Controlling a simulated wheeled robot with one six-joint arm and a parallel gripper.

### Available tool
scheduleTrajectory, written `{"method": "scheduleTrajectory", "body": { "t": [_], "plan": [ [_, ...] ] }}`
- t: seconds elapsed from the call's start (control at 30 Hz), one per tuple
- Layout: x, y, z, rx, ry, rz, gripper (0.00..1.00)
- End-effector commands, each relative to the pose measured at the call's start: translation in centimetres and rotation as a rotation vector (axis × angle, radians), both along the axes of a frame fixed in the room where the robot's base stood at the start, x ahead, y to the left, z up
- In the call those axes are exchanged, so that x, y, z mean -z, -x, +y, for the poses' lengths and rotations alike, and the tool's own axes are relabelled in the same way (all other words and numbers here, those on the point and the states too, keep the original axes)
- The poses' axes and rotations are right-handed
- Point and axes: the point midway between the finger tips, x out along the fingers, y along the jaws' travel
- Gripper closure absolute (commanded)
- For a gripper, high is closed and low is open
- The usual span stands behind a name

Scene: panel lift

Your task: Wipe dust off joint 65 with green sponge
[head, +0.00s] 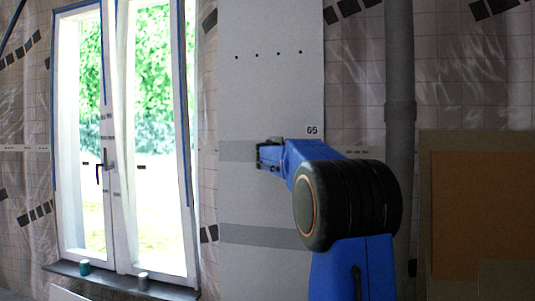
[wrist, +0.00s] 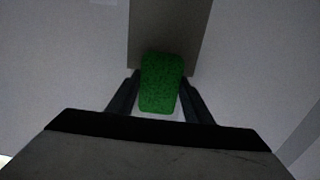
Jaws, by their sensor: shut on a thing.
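The green sponge (wrist: 160,84) is between the two fingers of my gripper (wrist: 160,97) in the wrist view, and the fingers are shut on it. Its far end is at a darker grey band (wrist: 168,30) on the pale panel; I cannot tell whether it touches. In the head view my gripper (head: 262,155) is in front of the grey panel (head: 270,90), at the right part of a darker horizontal band (head: 235,151). A small label reading 65 (head: 312,130) is just above my arm. The sponge is not distinguishable in the head view. No dust can be made out.
A tall window (head: 140,140) stands at the left, with two small cans (head: 85,268) (head: 143,280) on its sill. A grey vertical pipe (head: 400,80) runs right of the panel. Brown boards (head: 480,200) lean at the right. A second darker band (head: 260,236) crosses the panel lower down.

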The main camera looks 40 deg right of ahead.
Motion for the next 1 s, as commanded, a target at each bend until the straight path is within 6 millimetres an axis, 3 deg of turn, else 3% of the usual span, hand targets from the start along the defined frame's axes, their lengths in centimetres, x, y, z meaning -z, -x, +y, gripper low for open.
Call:
{"method": "scheduleTrajectory", "body": {
  "t": [0.67,1.0],
  "plan": [
    [0.0,-0.3,-0.4,0.000,0.001,-0.001,0.77],
    [-0.1,1.7,-1.9,0.002,0.001,-0.001,0.77]
  ]
}}
